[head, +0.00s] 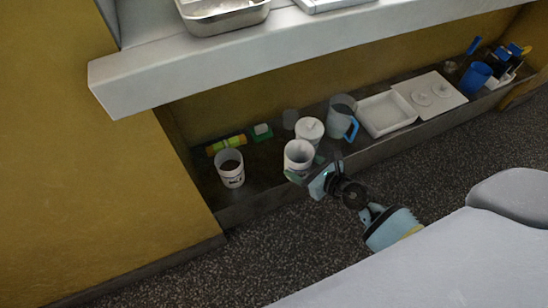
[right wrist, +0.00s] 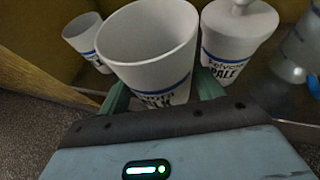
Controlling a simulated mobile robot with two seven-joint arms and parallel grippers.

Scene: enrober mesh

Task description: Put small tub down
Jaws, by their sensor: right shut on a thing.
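A white open tub (head: 299,154) is between the fingers of my right gripper (head: 304,174), near the front edge of the low shelf (head: 250,207). In the right wrist view the tub (right wrist: 150,42) is close up, roughly upright, with a blue band and dark lettering. A green finger lies on each side of it, so the gripper is shut on it. I cannot tell whether its base touches the shelf; the base is hidden. My left gripper is not in view.
A lidded white tub (head: 310,131) stands just behind, with a blue-handled jug (head: 342,122) to its right. A tub with dark contents (head: 230,174) stands left, some bare shelf between. A white tray (head: 388,126) lies right. A thick ledge (head: 200,75) overhangs the shelf.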

